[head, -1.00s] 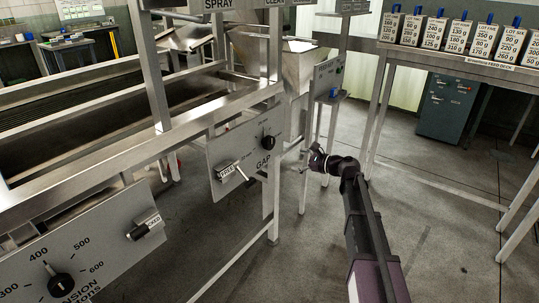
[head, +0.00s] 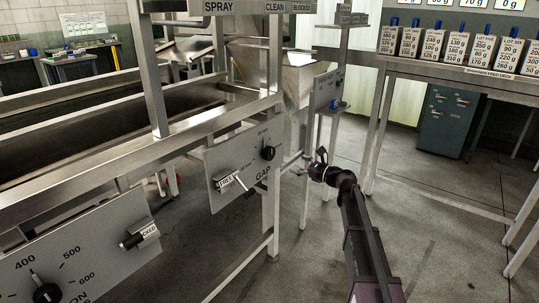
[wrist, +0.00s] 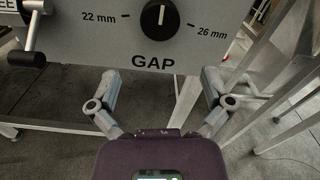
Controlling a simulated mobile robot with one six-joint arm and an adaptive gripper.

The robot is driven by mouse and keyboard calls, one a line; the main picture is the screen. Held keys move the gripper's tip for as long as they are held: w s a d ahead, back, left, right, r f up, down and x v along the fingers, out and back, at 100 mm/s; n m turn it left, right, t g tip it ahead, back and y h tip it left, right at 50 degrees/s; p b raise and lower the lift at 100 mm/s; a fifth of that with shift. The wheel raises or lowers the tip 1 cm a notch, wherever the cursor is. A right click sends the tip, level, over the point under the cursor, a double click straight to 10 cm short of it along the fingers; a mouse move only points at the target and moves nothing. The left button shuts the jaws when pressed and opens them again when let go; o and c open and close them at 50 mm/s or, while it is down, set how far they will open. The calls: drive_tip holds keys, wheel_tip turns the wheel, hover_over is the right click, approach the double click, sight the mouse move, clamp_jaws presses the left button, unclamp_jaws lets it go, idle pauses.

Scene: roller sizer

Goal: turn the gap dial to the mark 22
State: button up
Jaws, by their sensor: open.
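The gap dial (wrist: 160,18) is a round black knob on a grey panel, with GAP printed below. Its white pointer line points up, between the 22 mm mark (wrist: 99,17) at left and the 26 mm mark (wrist: 207,31) at right. The top of the dial is cut off in the wrist view. The dial (head: 268,153) also shows in the head view. My gripper (wrist: 160,78) is open and empty, its fingers spread below the dial, apart from it. In the head view my gripper (head: 297,161) is right of the panel.
A lever with a black handle (wrist: 27,58) juts out left of the dial, by a tag reading FREE (head: 227,182). A tension dial (head: 46,292) and a second lever are at lower left. Metal frame legs stand around the panel.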

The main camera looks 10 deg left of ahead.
sight(272, 154)
drive_tip(key=x, duration=1.3)
drive_tip(key=c, duration=0.9)
